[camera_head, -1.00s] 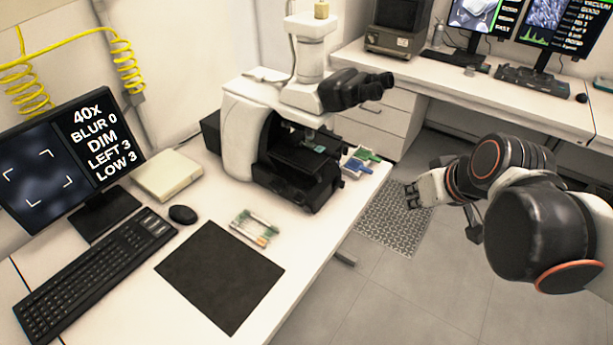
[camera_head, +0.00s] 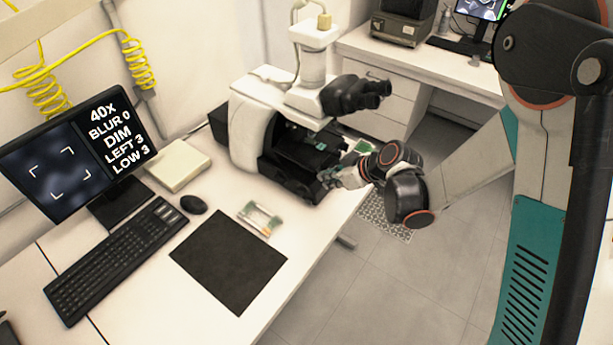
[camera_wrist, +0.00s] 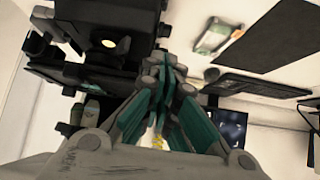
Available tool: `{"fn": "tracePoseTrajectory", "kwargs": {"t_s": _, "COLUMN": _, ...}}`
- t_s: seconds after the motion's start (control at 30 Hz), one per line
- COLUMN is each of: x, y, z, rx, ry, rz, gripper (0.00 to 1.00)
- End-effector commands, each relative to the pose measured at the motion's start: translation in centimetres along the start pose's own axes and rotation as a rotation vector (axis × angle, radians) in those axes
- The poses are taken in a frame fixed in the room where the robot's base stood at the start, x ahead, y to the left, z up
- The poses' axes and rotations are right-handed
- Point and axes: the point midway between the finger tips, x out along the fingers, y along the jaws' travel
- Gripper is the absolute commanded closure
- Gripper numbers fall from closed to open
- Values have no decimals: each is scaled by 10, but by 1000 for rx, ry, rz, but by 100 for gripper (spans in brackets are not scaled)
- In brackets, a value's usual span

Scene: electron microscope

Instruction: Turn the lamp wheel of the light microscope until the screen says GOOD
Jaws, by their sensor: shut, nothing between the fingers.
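The light microscope (camera_head: 255,130) stands on the white bench, with a white body and black stage and base. It fills the upper left of the wrist view (camera_wrist: 105,25), where a small lit spot shows. The screen (camera_head: 68,160) reads 40X, BLUR 0, DIM, LEFT 3, LOW 3, beside a dark blurred picture; it also shows in the wrist view (camera_wrist: 228,125). My gripper (camera_head: 325,180) is shut and empty, close to the front right of the microscope's black base. Its fingers are together in the wrist view (camera_wrist: 166,68). I cannot make out the lamp wheel; whether I touch it is unclear.
A slide holder (camera_head: 260,219), a black mat (camera_head: 228,262), a keyboard (camera_head: 115,260) and a mouse (camera_head: 193,204) lie on the bench (camera_head: 150,310). A green item (camera_head: 363,146) is partly hidden behind my arm. The floor at the right is open.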

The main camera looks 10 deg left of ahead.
Motion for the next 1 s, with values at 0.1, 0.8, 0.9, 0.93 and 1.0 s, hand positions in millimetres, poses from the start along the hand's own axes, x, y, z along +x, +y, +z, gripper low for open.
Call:
{"fn": "tracePoseTrajectory", "kwargs": {"t_s": 0.1, "x": 12, "y": -4, "z": 0, "rx": -30, "ry": 13, "rz": -20, "gripper": 100}}
{"fn": "tracePoseTrajectory", "kwargs": {"t_s": 0.8, "x": 104, "y": -9, "z": 0, "rx": -42, "ry": 18, "rz": -27, "gripper": 100}}
{"fn": "tracePoseTrajectory", "kwargs": {"t_s": 0.9, "x": 111, "y": -9, "z": 0, "rx": -42, "ry": 18, "rz": -27, "gripper": 100}}
{"fn": "tracePoseTrajectory", "kwargs": {"t_s": 0.93, "x": 113, "y": -9, "z": 0, "rx": -41, "ry": 18, "rz": -26, "gripper": 100}}
{"fn": "tracePoseTrajectory", "kwargs": {"t_s": 1.0, "x": 116, "y": -9, "z": 0, "rx": -41, "ry": 18, "rz": -26, "gripper": 100}}
